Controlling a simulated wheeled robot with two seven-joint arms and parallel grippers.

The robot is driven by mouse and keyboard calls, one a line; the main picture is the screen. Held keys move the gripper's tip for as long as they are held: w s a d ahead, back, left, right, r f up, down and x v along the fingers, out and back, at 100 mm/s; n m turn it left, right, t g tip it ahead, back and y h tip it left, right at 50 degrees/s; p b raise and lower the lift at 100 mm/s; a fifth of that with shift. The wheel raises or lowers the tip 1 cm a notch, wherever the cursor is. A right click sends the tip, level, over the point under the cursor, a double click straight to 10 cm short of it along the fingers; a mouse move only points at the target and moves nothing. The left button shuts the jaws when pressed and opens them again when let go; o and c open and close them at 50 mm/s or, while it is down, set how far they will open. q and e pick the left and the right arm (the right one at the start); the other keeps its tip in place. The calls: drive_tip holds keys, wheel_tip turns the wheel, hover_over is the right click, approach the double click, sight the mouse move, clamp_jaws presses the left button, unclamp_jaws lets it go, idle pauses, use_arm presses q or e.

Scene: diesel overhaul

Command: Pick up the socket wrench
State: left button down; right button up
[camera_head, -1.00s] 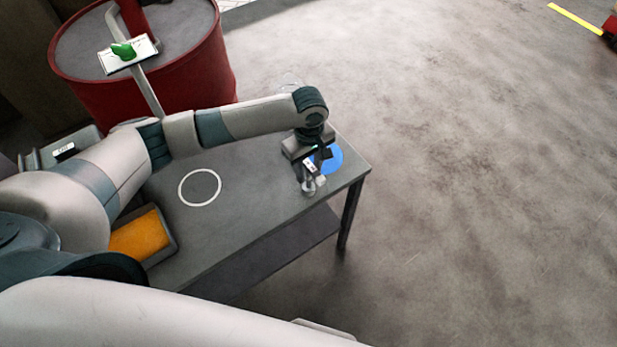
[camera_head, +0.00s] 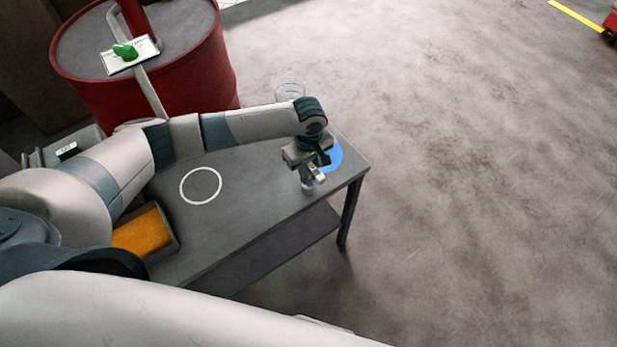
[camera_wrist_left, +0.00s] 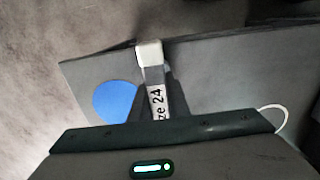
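A pale, narrow tool with a "ze 24" label, which looks like the socket wrench (camera_wrist_left: 153,78), projects from beneath my left gripper's housing in the left wrist view. Its whitish block-shaped end points away from the housing. In the head view, my left gripper (camera_head: 311,173) is low over the right end of the grey table, beside the blue disc (camera_head: 333,157). Small light metal parts of the wrench show at its fingers. The fingers are mostly hidden, so I cannot tell whether they are closed on the wrench. My right gripper is out of view.
The table (camera_head: 240,226) also has a white ring (camera_head: 200,203) in its middle and an orange-filled tray (camera_head: 142,235) at the left. A clear container (camera_head: 290,90) is behind my left wrist. A red drum (camera_head: 190,75) stands behind. The floor to the right is open.

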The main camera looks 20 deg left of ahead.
sight(312, 163)
use_arm(q)
drive_tip(key=shift+r, duration=0.1)
drive_tip(key=shift+r+b, duration=0.35)
drive_tip(key=shift+r, duration=0.1)
drive_tip(key=r, duration=0.1)
drive_tip(key=d+r+b, duration=0.1)
drive_tip(key=r, duration=0.1)
drive_tip(key=shift+r, duration=0.15)
drive_tip(key=s+d+r+b, duration=0.1)
drive_tip(key=d+r+b, duration=0.2)
drive_tip(key=d+r, duration=0.3)
drive_tip(key=shift+s+d+r+b, duration=0.3)
drive_tip(key=shift+s+d+r, duration=0.05)
drive_tip(key=shift+d, duration=1.95)
